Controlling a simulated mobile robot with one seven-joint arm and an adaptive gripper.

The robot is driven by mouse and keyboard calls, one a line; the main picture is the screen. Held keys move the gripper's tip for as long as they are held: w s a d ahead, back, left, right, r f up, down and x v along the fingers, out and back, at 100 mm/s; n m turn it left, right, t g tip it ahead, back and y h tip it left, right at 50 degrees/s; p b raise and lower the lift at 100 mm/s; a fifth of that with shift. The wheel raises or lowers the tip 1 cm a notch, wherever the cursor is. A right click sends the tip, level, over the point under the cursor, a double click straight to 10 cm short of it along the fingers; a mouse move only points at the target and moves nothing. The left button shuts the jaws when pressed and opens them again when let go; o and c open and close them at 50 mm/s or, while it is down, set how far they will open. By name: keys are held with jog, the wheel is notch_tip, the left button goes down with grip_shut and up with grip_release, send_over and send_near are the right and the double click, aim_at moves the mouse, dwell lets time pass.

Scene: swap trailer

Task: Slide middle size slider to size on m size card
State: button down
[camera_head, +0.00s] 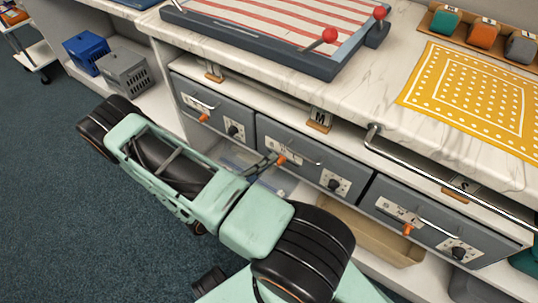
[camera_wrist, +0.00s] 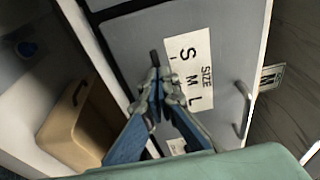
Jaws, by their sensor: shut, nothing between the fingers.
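The middle grey drawer (camera_head: 305,165) sits below the M card (camera_head: 319,119). Its size label with S, M and L (camera_head: 284,148) is partly covered by my arm. A dark stub (camera_wrist: 153,57) stands just past the fingertips. I cannot tell whether they touch the slider or which letter it is at.
The left drawer (camera_head: 190,92) and right drawer (camera_head: 390,190) have their own orange sliders and black knobs. A metal rail (camera_head: 440,175) runs along the counter edge. A tan bin (camera_head: 375,235) is on the shelf below. A striped board (camera_head: 280,30) and yellow cloth (camera_head: 480,95) lie above.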

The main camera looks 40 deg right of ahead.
jog(key=shift+w+a, duration=0.1)
jog(key=shift+w, duration=0.05)
jog(key=s+a, duration=0.2)
jog(key=a, duration=0.7)
jog(key=shift+s+a, duration=0.15)
jog(key=shift+a, duration=0.25)
dwell(0.5)
